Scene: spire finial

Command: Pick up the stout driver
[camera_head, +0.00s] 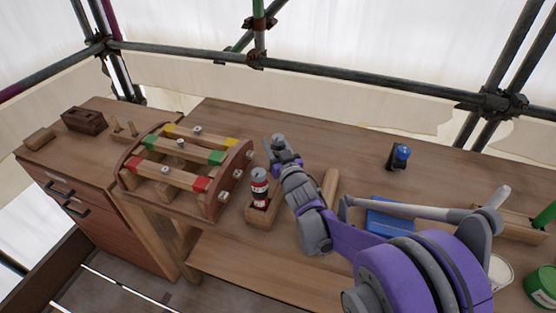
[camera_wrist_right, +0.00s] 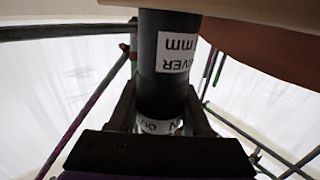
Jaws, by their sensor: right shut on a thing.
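The driver is a thick dark cylinder (camera_wrist_right: 163,65) with white labels, whose printing shows upside down with part of "DRIVER" and "mm" readable. It fills the middle of the right wrist view. My right gripper (camera_wrist_right: 160,112) is shut on it, with one dark finger on each side. In the head view my right gripper (camera_head: 280,147) is above the bench, just right of the slatted wooden frame. The driver is hard to make out there. My left gripper is not in view.
The curved frame (camera_head: 190,158) with red, green and yellow marked slats stands on the bench (camera_head: 330,130). A red-and-white labelled container (camera_head: 259,185) stands in a wooden holder (camera_head: 262,217). A black-and-blue object (camera_head: 400,155) stands farther right. Bench around it is clear.

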